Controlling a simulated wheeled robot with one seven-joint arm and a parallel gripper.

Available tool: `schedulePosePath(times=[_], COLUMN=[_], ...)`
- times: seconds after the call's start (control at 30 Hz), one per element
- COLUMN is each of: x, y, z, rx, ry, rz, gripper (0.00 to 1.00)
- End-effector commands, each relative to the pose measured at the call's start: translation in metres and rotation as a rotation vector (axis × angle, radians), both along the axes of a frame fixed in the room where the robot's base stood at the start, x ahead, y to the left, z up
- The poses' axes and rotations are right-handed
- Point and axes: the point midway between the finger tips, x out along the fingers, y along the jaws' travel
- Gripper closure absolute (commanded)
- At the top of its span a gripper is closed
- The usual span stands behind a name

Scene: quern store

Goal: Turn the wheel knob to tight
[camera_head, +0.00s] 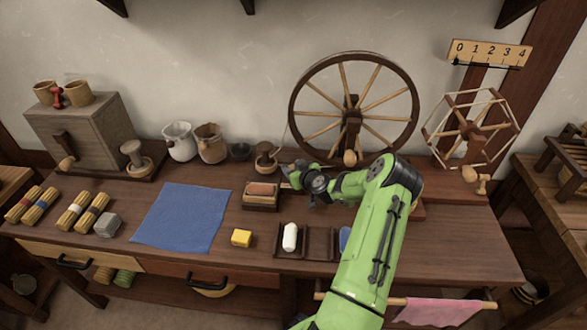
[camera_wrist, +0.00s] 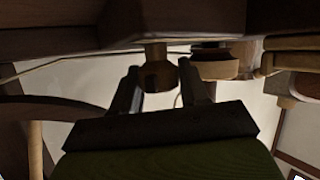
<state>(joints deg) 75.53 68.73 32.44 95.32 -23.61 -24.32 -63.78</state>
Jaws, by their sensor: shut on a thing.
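The spinning wheel (camera_head: 300,118) stands upright at the back of the table, with a dark rim and pale spokes. My gripper (camera_head: 288,174) reaches in from the right, low beside the wheel's left side. In the wrist view my gripper (camera_wrist: 162,90) has its two fingers on either side of a small brown wooden knob (camera_wrist: 160,73), shut on it. The knob hangs below a dark wooden part in that view. In the head view the gripper hides the knob, so its turn position cannot be told. No tight marking is readable on it.
A small box with a reddish block (camera_head: 262,190) stands just below my gripper. A yellow block (camera_head: 241,238) and blue cloth (camera_head: 180,217) lie left. A wooden pot (camera_head: 265,158) stands close left of the gripper.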

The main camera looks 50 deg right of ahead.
Motion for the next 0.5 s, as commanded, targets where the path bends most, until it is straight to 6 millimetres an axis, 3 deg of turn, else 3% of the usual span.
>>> schedulePosePath(times=[0.5], x=[0.0018], y=[0.0026], z=[0.0072], rx=[-0.005], ry=[0.003], rz=[-0.322], gripper=[0.86])
